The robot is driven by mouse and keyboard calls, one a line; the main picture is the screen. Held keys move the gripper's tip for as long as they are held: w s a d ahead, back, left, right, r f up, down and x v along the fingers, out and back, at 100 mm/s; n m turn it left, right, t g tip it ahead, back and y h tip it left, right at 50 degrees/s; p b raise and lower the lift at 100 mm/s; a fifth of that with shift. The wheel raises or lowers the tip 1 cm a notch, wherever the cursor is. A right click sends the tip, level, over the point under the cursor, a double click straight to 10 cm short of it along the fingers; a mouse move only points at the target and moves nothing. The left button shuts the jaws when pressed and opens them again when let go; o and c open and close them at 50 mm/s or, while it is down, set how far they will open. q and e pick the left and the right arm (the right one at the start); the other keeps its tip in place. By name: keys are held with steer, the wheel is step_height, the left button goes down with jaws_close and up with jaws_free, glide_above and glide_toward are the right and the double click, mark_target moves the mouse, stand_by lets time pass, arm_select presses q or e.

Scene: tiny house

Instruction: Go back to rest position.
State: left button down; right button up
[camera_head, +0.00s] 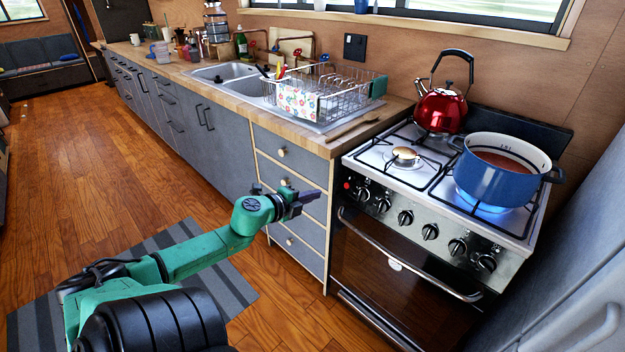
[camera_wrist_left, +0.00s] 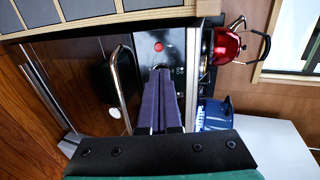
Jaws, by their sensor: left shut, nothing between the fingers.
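My green left arm reaches in from the lower left of the head view. Its left gripper (camera_head: 305,197) is in front of the grey drawers, just left of the stove, and is empty. In the left wrist view the two dark fingers of the left gripper (camera_wrist_left: 168,105) lie side by side, shut with nothing between them, pointing at the stove front. My right gripper is in neither view.
The stove (camera_head: 395,262) carries a red kettle (camera_head: 440,108) and a blue pot (camera_head: 480,190) over a lit burner. A dish rack (camera_head: 350,90) stands on the counter by the sink (camera_head: 225,72). The wooden floor (camera_head: 130,185) is clear; a striped rug (camera_head: 235,290) lies under my arm.

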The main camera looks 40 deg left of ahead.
arm_select(q)
steer(key=shift+f, duration=0.1)
stand_by(0.4)
steer(key=s+a+f+n+g+y+p, duration=0.1)
steer(key=s+a+f+n+g+y, duration=0.1)
steer(key=s+a+f+n, duration=0.35)
steer(key=s+f+n+g+p, duration=0.1)
steer(key=s+f+n+g, duration=0.1)
steer(key=s+f, duration=0.35)
steer(key=s+f+n+g+y+p, duration=0.1)
steer(key=s+f+n, duration=0.15)
steer(key=f, duration=0.65)
steer(key=s+f+n+g, duration=0.15)
steer(key=s+f, duration=0.25)
steer(key=f, duration=0.4)
steer(key=s+d+f+n+g+h+p, duration=0.1)
steer(key=s+d+f+n+g, duration=0.1)
steer(key=s+d+f, duration=0.6)
steer(key=s+d+f+n+g+h+p, duration=0.1)
steer(key=s+d+f+n+g+h, duration=0.1)
steer(key=s+d+f+g, duration=0.3)
steer(key=s+d+f, duration=0.3)
steer(key=s+d, duration=0.4)
steer(key=d, duration=0.4)
steer(key=shift+d, duration=0.15)
